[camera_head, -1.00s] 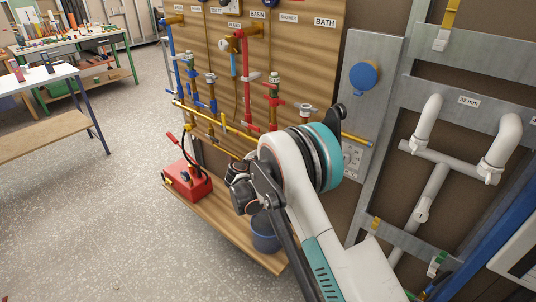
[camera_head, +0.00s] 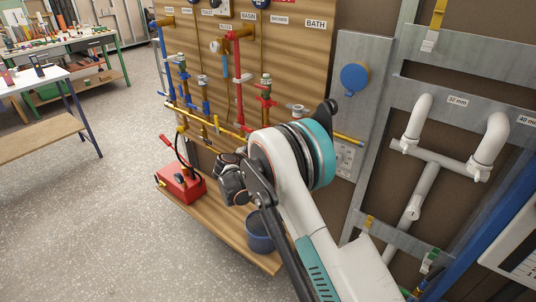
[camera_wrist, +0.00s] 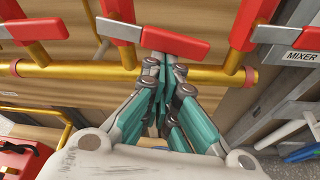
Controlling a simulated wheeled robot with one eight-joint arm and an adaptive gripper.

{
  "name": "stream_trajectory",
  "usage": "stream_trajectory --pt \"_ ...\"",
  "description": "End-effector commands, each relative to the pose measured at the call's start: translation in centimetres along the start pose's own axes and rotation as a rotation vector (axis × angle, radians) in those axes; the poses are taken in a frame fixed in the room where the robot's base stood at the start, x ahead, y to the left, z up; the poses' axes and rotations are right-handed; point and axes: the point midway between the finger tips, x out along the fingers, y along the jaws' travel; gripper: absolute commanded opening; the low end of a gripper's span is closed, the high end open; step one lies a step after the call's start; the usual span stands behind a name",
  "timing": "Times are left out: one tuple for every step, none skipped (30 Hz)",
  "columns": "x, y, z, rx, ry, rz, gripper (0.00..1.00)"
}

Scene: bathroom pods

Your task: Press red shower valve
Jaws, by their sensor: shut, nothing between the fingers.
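Several valves with red handles sit on the pipes of the wooden board. In the head view, a red valve (camera_head: 266,90) stands below the SHOWER and BATH labels; I cannot tell for certain that it is the shower valve. In the wrist view, a red handle (camera_wrist: 174,43) with a pale metal part on its left lies straight ahead, above a brass pipe (camera_wrist: 75,70). My gripper (camera_wrist: 163,64) is shut and empty, its fingertips at the lower edge of this handle in the picture. I cannot tell whether they touch. In the head view my arm hides the fingertips.
More red handles flank the middle one, at left (camera_wrist: 35,30) and right (camera_wrist: 243,25). A red box (camera_head: 180,186) and a dark blue bucket (camera_head: 259,232) stand on the low wooden shelf. White pipes (camera_head: 425,185) hang right. Open floor lies left.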

Motion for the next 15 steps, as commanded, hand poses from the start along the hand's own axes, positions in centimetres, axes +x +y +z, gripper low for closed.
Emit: stream_trajectory --pt "-0.02 0.19 0.02 0.0 0.0 0.0 0.0" --pt "-0.03 0.24 0.03 0.0 0.0 0.0 0.0" --pt "-0.03 0.28 0.04 0.0 0.0 0.0 0.0" --pt "-0.03 0.3 0.05 0.0 0.0 0.0 0.0" --pt "-0.04 0.3 0.05 0.0 0.0 0.0 0.0" --pt "-0.03 0.29 0.05 0.0 0.0 0.0 0.0" --pt "-0.04 0.29 0.05 0.0 0.0 0.0 0.0" --pt "-0.04 0.29 0.05 0.0 0.0 0.0 0.0" --pt "-0.04 0.29 0.05 0.0 0.0 0.0 0.0" --pt "-0.04 0.29 0.05 0.0 0.0 0.0 0.0" --pt "-0.03 0.29 0.04 0.0 0.0 0.0 0.0" --pt "0.0 0.27 -0.02 0.0 0.0 0.0 0.0" --pt "0.04 0.24 -0.1 0.0 0.0 0.0 0.0" --pt "0.11 0.21 -0.22 0.0 0.0 0.0 0.0" --pt "0.23 0.14 -0.45 0.0 0.0 0.0 0.0"
